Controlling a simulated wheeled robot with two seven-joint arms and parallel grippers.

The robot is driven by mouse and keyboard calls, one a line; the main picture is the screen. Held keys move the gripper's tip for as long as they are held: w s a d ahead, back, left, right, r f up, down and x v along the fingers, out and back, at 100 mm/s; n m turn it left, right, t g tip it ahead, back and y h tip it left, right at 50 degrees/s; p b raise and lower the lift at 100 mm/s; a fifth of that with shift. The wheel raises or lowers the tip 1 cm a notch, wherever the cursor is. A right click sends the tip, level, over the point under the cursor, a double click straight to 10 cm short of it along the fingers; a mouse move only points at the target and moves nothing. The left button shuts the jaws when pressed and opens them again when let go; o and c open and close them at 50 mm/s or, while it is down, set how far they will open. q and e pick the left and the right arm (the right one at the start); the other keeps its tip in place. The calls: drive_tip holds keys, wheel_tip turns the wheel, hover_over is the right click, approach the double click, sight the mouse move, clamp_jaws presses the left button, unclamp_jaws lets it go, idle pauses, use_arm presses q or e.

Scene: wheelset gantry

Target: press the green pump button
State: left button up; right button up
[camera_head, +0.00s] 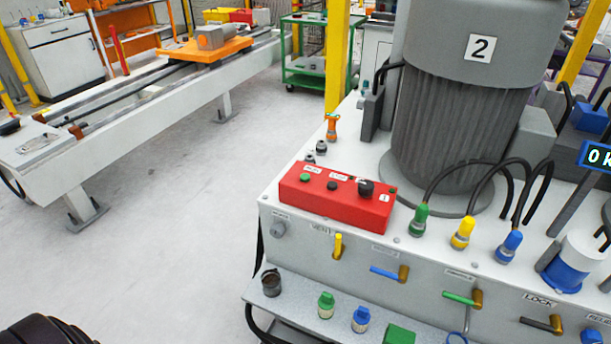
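A red control box (340,207) sits on the white top of the pump unit (283,247), at the middle of the head view. The small green button (305,178) is at the left end of its top face. A dark button (332,186) and a black knob (366,187) are to its right on the same box. Nothing covers the green button. Neither of my grippers is in view.
A large grey motor (452,130) marked 2 stands behind the box. Green (420,219), yellow (463,233) and blue (509,246) hose fittings stand at the right. Coloured valve levers line the front. A front shelf (288,299) holds loose fittings. Open floor lies left.

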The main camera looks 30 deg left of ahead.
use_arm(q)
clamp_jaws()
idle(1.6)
